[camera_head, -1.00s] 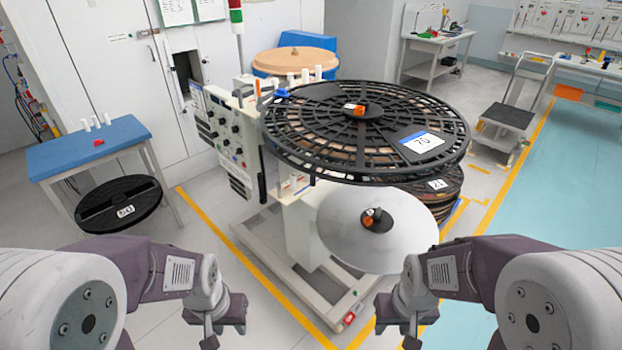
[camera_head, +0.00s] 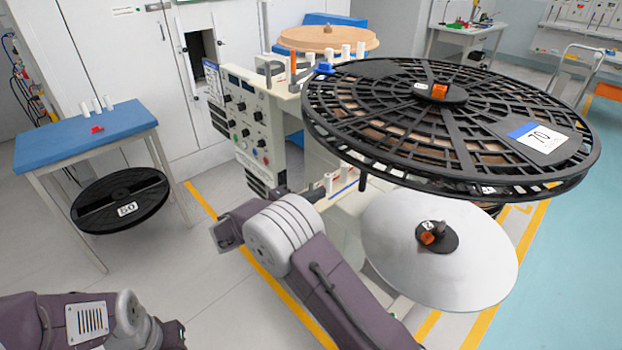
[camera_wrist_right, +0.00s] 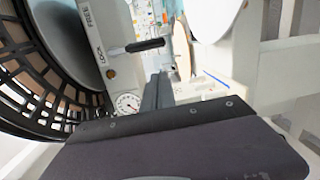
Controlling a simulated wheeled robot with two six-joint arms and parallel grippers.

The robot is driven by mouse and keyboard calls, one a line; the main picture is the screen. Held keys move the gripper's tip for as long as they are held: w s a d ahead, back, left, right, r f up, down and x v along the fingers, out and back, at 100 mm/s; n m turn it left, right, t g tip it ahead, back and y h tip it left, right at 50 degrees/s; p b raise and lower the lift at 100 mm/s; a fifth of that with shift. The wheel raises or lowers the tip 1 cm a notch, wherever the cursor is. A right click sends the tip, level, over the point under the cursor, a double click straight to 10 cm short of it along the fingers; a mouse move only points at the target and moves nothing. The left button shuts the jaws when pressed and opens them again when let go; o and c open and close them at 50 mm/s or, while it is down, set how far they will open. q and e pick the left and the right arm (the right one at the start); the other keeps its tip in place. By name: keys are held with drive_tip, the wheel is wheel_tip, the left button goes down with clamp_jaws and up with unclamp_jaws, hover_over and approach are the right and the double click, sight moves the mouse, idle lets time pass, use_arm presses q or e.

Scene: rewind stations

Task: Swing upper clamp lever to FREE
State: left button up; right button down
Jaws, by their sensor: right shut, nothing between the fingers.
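The upper clamp lever (camera_wrist_right: 140,47) is a black handle on a pale panel in the right wrist view. The words FREE and LOCK are printed to its left, and its left end is nearest LOCK. My right gripper (camera_wrist_right: 156,90) is shut and empty, its fingers just below the lever in that view, with a small gap in the picture. In the head view my right gripper (camera_head: 226,235) is in front of the machine, and I cannot make out the lever there. My left gripper (camera_head: 172,335) is partly visible at the bottom edge; its fingers are unclear.
A large black reel (camera_head: 560,160) marked 70 overhangs the machine at right, above a silver disc (camera_head: 400,270). The control panel (camera_head: 245,125) stands behind my right gripper. A round gauge (camera_wrist_right: 127,103) shows near the fingers. A blue-topped table (camera_head: 60,145) and black reel (camera_head: 95,215) stand left.

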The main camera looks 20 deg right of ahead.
sight(363, 179)
drive_tip(key=w+d+r+t, duration=0.1)
drive_tip(key=d, duration=0.9)
drive_tip(key=shift+w, duration=0.25)
idle(0.3)
drive_tip(key=shift+h, duration=0.3)
